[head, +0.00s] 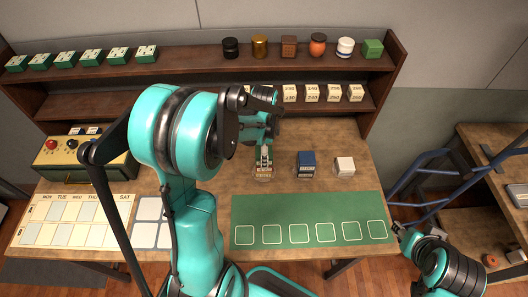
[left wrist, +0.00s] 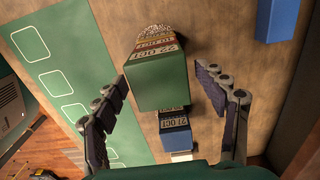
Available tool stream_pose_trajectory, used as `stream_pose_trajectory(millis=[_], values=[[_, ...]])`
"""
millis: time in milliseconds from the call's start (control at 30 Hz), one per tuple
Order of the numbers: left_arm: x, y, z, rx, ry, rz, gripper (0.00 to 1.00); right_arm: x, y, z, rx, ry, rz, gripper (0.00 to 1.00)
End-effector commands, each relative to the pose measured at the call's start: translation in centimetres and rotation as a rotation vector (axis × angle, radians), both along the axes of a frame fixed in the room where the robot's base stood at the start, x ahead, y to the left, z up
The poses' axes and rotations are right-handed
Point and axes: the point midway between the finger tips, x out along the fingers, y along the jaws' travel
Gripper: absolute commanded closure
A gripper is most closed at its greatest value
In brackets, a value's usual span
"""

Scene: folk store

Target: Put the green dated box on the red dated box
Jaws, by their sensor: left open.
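The green dated box (left wrist: 158,88) is at the near end of a stack in the left wrist view, its label reading 22 OCT. Directly against it is a red-lettered box (left wrist: 158,44) with a label like 10 DEC; further boxes of the stack lie beyond it. In the head view this stack (head: 264,174) stands on the table, partly covered by my left gripper (head: 264,154). In the left wrist view my left gripper (left wrist: 162,76) is open, one finger on each side of the green box, with gaps showing. My right gripper (head: 402,232) is low at the right, its fingers unclear.
A blue dated box (head: 306,165) and a white box (head: 344,166) stand right of the stack. A green mat (head: 310,207) lies in front. A two-tier shelf (head: 200,61) with several boxes and jars runs behind. A button box (head: 85,157) stands left.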

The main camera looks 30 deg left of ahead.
Motion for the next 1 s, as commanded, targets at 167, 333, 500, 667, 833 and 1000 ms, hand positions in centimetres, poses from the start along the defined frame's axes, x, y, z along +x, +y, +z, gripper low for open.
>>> stream_pose_trajectory(millis=[167,333,500,667,833,1000], values=[[0.0,0.0,2.2,0.000,0.000,0.000,0.28,0.0,0.0,0.9,0.000,0.000,0.000,0.60],[-0.1,0.0,6.2,0.000,0.000,0.000,0.28,0.0,0.0,1.9,0.000,0.000,0.000,0.60],[0.0,0.0,9.6,0.000,0.000,0.000,0.28,0.0,0.0,2.7,0.000,0.000,0.000,0.60],[0.0,0.0,11.6,0.000,0.000,0.000,0.28,0.0,0.0,3.1,0.000,0.000,0.000,0.60],[-0.6,-0.7,12.9,0.006,-0.027,0.045,0.28,0.0,0.0,3.2,0.000,0.000,0.000,0.60],[-3.3,-3.7,15.0,0.005,-0.164,0.262,0.28,0.0,0.0,3.1,0.000,0.000,0.000,0.60]])
